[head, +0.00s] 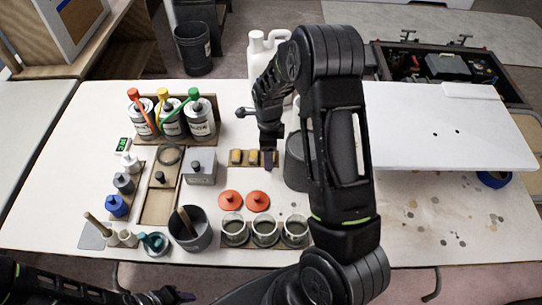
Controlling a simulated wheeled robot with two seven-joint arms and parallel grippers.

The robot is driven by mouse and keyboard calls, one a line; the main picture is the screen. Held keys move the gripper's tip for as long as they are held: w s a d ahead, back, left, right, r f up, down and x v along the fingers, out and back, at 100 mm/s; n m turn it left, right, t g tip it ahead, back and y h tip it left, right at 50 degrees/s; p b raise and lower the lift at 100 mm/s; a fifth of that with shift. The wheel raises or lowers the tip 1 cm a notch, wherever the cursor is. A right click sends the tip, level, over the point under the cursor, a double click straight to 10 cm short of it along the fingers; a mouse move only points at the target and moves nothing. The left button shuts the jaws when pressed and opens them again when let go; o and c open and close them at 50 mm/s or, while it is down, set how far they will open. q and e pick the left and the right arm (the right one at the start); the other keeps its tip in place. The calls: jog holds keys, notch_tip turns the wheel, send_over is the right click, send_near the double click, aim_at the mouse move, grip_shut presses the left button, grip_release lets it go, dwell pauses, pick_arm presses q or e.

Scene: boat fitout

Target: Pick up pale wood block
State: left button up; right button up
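A brown wooden holder (244,165) stands near the middle of the table. Two yellowish pale blocks, a left one (236,156) and a right one (252,157), sit in it side by side. My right gripper (268,161) points down at the holder's right end, just right of the right block. Its fingers look dark and narrow from here, and whether anything is between them is hidden. My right arm covers the area right of the holder. My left gripper (172,297) is low at the bottom edge, away from the blocks, and its finger gap is unclear.
Cans with coloured handles (172,120) stand behind left. A grey box (201,167) is left of the holder. Orange lids (231,200) and several cups (265,232) are in front. A grey pot (297,165) and white jug (262,55) stand close to my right arm.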

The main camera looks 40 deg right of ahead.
jog(key=c, duration=1.4)
jog(key=shift+r, duration=0.1)
notch_tip(320, 180, up, 10)
jog(key=b, duration=0.1)
dwell(0.5)
